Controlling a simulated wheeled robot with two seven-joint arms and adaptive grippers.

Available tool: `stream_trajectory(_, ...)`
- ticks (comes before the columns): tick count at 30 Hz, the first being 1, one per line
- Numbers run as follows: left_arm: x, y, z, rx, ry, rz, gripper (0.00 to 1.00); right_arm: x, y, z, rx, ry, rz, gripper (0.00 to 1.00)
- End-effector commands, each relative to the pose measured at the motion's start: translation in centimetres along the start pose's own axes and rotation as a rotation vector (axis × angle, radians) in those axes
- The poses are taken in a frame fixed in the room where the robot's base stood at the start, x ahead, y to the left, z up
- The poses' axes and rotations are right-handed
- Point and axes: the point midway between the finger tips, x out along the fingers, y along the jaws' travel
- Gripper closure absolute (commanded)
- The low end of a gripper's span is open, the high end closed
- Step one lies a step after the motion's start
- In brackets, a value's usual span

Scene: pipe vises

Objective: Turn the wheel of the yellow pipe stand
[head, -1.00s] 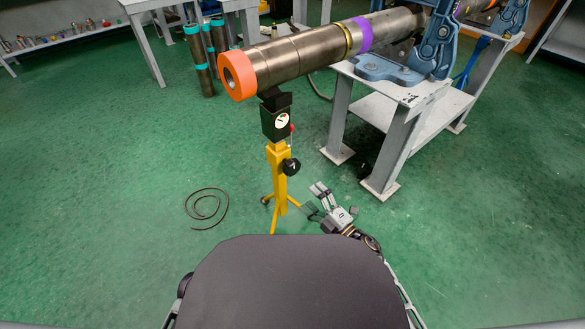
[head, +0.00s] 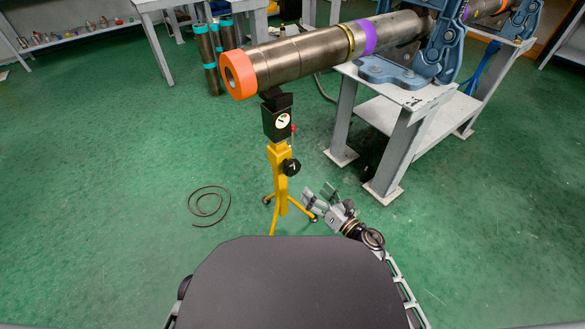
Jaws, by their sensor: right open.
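The yellow pipe stand (head: 281,180) stands upright on its tripod feet in the middle of the head view. Its black wheel (head: 291,167) is on the right side of the post. A black head with a round gauge (head: 282,121) tops the stand, under the end of a long pipe (head: 300,57) with an orange end ring. My right gripper (head: 319,196) is open and empty, low and to the right of the stand, below the wheel and apart from it in the picture. My left gripper is not in view.
A grey metal table (head: 403,98) with a blue pipe vise (head: 437,45) stands to the right. A coiled cable (head: 208,205) lies on the green floor at left. Dark pipes with teal bands (head: 207,50) stand behind.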

Motion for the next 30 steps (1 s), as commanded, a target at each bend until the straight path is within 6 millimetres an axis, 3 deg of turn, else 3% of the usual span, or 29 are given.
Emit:
stream_trajectory(12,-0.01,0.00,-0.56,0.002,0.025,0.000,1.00,0.00,-0.34,0.05,-0.334,0.000,-0.015,0.19)
stream_trajectory(30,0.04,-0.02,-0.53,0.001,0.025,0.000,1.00,0.24,-0.33,0.04,-0.359,0.000,-0.015,0.19)
